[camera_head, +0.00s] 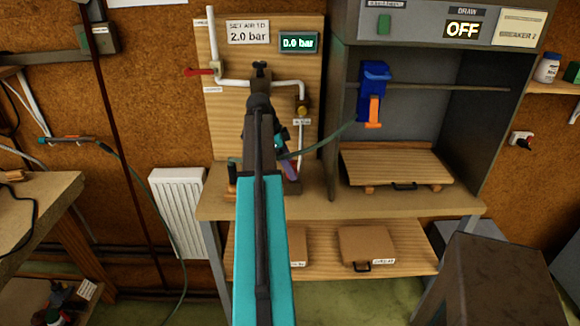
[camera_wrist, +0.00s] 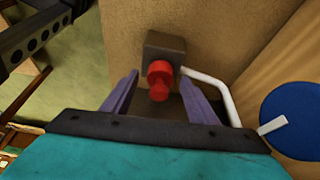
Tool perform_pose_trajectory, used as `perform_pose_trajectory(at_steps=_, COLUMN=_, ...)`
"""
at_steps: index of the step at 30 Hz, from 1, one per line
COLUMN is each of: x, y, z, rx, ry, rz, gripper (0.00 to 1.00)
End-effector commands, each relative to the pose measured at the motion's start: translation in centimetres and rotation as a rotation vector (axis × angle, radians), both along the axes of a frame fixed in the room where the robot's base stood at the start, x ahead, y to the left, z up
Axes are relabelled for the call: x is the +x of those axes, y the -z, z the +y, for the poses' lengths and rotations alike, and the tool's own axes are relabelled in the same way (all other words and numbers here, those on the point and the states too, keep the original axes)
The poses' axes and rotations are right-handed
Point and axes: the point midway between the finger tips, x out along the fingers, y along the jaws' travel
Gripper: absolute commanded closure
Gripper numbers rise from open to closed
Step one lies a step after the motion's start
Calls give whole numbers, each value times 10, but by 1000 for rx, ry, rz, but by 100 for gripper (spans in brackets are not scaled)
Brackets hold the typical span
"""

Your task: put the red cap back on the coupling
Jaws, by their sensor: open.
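The red cap (camera_wrist: 159,70) is in the wrist view, a short red cylinder at the face of a dark grey block (camera_wrist: 165,44), which looks like the coupling. A second red part shows just below it. I cannot tell whether the cap is seated or only in line with the block. My gripper (camera_wrist: 159,76) is open, with its two purple fingers on either side of the red part and gaps showing on both sides. In the head view my arm hides the cap and the coupling, and only a bit of purple finger shows.
A white pipe (camera_wrist: 218,88) runs close beside the right finger, and a blue disc (camera_wrist: 295,118) lies at the right. In the head view, a red-handled valve (camera_head: 205,71) and a display reading 0.0 bar (camera_head: 299,43) are on the wooden board. A grey cabinet (camera_head: 333,120) stands right.

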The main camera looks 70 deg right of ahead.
Motion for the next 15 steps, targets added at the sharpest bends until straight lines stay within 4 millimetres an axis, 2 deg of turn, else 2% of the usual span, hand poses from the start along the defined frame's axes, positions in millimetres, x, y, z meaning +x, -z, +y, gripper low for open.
perform_pose_trajectory(at_steps=8, x=2, y=-4, z=0, rx=0, ry=0, rz=0, gripper=47)
perform_pose_trajectory(at_steps=15, x=9, y=-23, z=3, rx=-1, ry=0, rz=0, gripper=47)
